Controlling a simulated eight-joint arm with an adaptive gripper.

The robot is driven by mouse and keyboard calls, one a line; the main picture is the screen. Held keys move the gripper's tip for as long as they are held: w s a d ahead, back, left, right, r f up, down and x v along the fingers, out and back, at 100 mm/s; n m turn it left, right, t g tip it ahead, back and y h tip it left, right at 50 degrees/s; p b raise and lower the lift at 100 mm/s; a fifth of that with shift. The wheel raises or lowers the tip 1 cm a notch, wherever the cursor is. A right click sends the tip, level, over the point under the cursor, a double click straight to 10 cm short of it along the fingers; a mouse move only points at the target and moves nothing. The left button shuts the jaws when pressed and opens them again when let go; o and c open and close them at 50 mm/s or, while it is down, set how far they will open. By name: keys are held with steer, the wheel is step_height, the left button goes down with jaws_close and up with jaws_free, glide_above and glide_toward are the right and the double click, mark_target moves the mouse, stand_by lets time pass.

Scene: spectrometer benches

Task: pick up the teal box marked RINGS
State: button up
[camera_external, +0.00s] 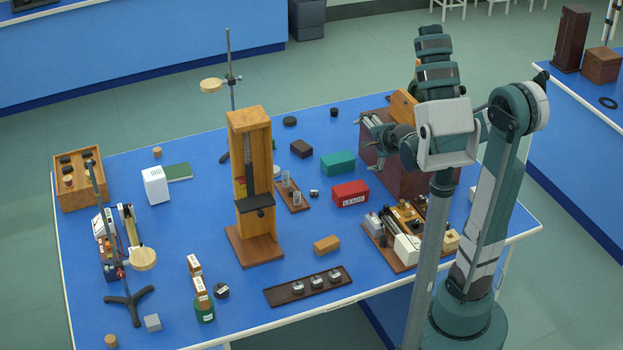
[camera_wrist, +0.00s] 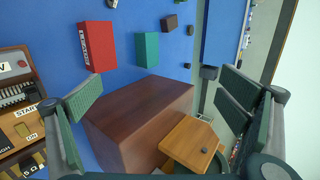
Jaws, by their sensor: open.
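A teal box (camera_external: 338,163) lies on the blue table near its middle right, behind a red box. In the wrist view the teal box (camera_wrist: 147,49) is beyond my fingers, above the brown case's edge in the picture. No RINGS lettering is readable on it in either view. My gripper (camera_external: 366,130) is open and empty, to the right of the teal box and above a brown wooden case. In the wrist view my gripper's fingers (camera_wrist: 155,88) are spread wide, with the brown case between and beneath them. Nothing touches the teal box.
The red box marked LEADS (camera_external: 350,193) stands just in front of the teal box. The brown wooden case (camera_external: 385,172) is close on its right. A dark brown block (camera_external: 301,149) lies to its left. A tall wooden stand (camera_external: 248,130) rises further left.

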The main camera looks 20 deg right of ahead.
steer(key=w+f+m+t+b, duration=0.2)
steer(key=w+f+m, duration=0.6)
steer(key=w+f, duration=0.15)
steer(key=m+t+b, duration=0.1)
steer(key=m+b, duration=0.2)
steer(key=m, duration=0.5)
glide_toward(339, 161)
steer(key=w, duration=0.1)
steer(key=shift+w+a+f+m, duration=0.1)
steer(key=shift+w+f+m, duration=0.25)
steer(key=shift+m, duration=0.45)
steer(key=shift+x, duration=1.3)
steer(key=shift+w, duration=0.1)
